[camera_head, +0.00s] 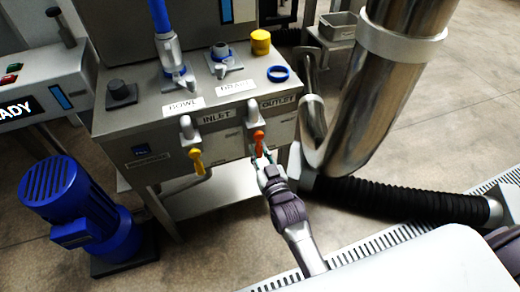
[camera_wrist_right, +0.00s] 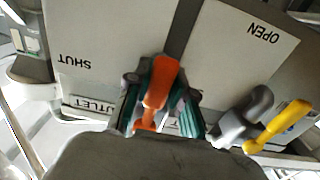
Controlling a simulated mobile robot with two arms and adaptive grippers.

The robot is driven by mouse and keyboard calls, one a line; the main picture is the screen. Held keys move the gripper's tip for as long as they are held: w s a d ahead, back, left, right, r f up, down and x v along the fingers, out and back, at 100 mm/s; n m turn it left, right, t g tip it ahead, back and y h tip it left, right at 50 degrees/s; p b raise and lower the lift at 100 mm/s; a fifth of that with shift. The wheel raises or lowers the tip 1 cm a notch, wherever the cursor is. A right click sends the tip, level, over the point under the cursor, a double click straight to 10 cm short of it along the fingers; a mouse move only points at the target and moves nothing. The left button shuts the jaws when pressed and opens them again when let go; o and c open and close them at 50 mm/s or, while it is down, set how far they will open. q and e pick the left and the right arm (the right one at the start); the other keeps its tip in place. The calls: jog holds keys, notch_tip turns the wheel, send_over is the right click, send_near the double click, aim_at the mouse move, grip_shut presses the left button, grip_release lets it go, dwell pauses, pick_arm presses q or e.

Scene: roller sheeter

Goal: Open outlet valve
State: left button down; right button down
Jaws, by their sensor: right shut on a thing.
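The outlet valve has an orange-red handle (camera_head: 259,142) below the OUTLET label (camera_head: 278,101) on the front of the grey machine. My right gripper (camera_head: 266,166) reaches up to this handle from below. In the right wrist view the orange handle (camera_wrist_right: 158,88) stands between the two fingers of my right gripper (camera_wrist_right: 162,112), which is shut on it. A SHUT label (camera_wrist_right: 76,65) lies to the left of the handle and an OPEN label (camera_wrist_right: 264,33) to its upper right. My left gripper is in neither view.
The inlet valve's yellow handle (camera_head: 196,160) hangs left of the outlet valve; it also shows in the right wrist view (camera_wrist_right: 270,128). A large steel pipe (camera_head: 375,85) and black corrugated hose (camera_head: 400,200) stand to the right. A blue motor (camera_head: 75,205) stands at left.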

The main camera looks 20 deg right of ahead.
jog(key=shift+a+f, duration=0.1)
jog(key=c, duration=1)
grip_release()
jog(key=shift+s, duration=0.1)
jog(key=s, duration=1.2)
jog(key=shift+d, duration=0.35)
